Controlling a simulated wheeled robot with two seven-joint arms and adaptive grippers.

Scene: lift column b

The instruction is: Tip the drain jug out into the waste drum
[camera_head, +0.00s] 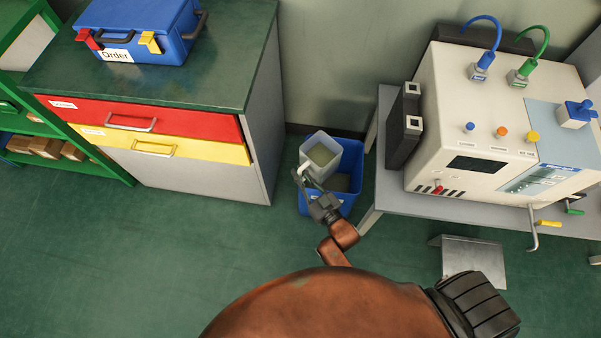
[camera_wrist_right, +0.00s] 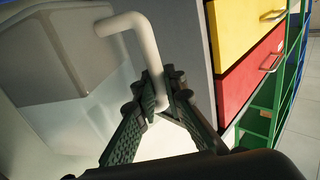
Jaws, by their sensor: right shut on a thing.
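The drain jug (camera_head: 321,152) is a pale, see-through container with murky grey-green liquid in it and a white handle. In the right wrist view the jug (camera_wrist_right: 85,125) fills the left side, and its white handle (camera_wrist_right: 143,45) runs down between the fingers. My right gripper (camera_head: 318,197) is shut on that handle; its fingertips also show in the wrist view (camera_wrist_right: 160,95). The jug is over the blue waste drum (camera_head: 357,160), and hides part of its opening. The drum stands on the floor between the cabinet and the bench. My left gripper is not in view.
The cabinet (camera_head: 262,130) with red and yellow drawers is left of the drum, with a blue toolbox (camera_head: 140,30) on top. A bench (camera_head: 450,208) carrying a white machine (camera_head: 480,120) is right. A grey metal step (camera_head: 472,257) stands below. Floor at left is clear.

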